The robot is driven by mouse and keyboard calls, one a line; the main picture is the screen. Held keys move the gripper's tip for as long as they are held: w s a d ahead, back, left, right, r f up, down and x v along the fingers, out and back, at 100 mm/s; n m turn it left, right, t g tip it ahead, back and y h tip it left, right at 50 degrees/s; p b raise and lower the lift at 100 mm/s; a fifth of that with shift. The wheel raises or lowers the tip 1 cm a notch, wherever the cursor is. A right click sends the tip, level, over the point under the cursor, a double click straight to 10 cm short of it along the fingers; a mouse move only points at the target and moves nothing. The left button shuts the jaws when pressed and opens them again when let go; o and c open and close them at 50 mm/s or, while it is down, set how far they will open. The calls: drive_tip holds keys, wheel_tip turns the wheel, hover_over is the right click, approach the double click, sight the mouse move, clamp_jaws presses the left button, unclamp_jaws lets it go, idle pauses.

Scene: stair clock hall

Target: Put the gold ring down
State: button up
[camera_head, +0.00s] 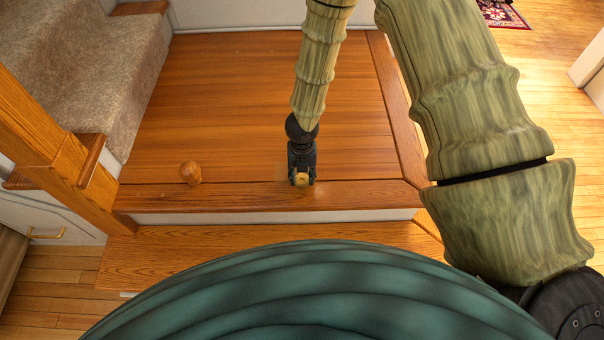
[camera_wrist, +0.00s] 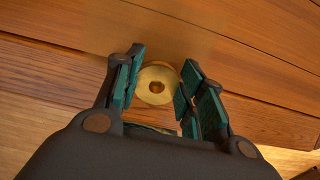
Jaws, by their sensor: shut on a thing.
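The gold ring (camera_wrist: 145,86) is a thick disc with a small hole, held between the two teal-padded fingers of my gripper (camera_wrist: 158,88) in the wrist view. In the head view the ring (camera_head: 301,180) shows as a small gold spot between the fingertips of my gripper (camera_head: 301,178). My gripper points down over the front part of the wooden landing (camera_head: 240,90), near its edge. I cannot tell whether the ring touches the wood.
A small brown round object (camera_head: 191,173) sits on the landing to the left. Carpeted stairs (camera_head: 85,70) and a wooden post (camera_head: 60,150) stand at the left. A lower wooden step (camera_head: 160,255) runs in front. The landing behind my gripper is clear.

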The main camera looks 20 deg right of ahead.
sight(302, 176)
drive_tip(key=o, duration=1)
drive_tip(key=shift+f, duration=0.1)
wheel_tip(302, 176, up, 12)
drive_tip(key=p, duration=0.5)
drive_tip(key=s+d+f+n, duration=0.1)
drive_tip(key=s+f+n, duration=0.1)
drive_tip(key=n, duration=0.1)
drive_tip(key=s+d+f+n+h, duration=0.1)
drive_tip(key=s+d+f+n, duration=0.1)
drive_tip(key=s+n, duration=0.1)
drive_tip(key=s+d+f+n+h, duration=0.1)
drive_tip(key=s+d+f+n, duration=0.1)
drive_tip(key=s+n, duration=0.1)
drive_tip(key=shift+s+d+n, duration=0.1)
drive_tip(key=shift+s+n, duration=0.05)
drive_tip(key=shift+n, duration=0.65)
drive_tip(key=s+f+n, duration=0.2)
drive_tip(key=s+n, duration=0.4)
drive_tip(key=n, duration=0.3)
drive_tip(key=s+f+n+y, duration=0.1)
drive_tip(key=s+f+n, duration=0.2)
drive_tip(key=s+n, duration=0.4)
drive_tip(key=s+f+n+y, duration=0.1)
drive_tip(key=s+f+n, duration=0.1)
drive_tip(key=s+n, duration=0.5)
drive_tip(key=shift+s+d+f+n, duration=0.1)
drive_tip(key=shift+d+n, duration=0.05)
drive_tip(key=shift+n, duration=1.15)
drive_tip(key=shift+d+f+n, duration=0.1)
drive_tip(key=shift+n, duration=1.2)
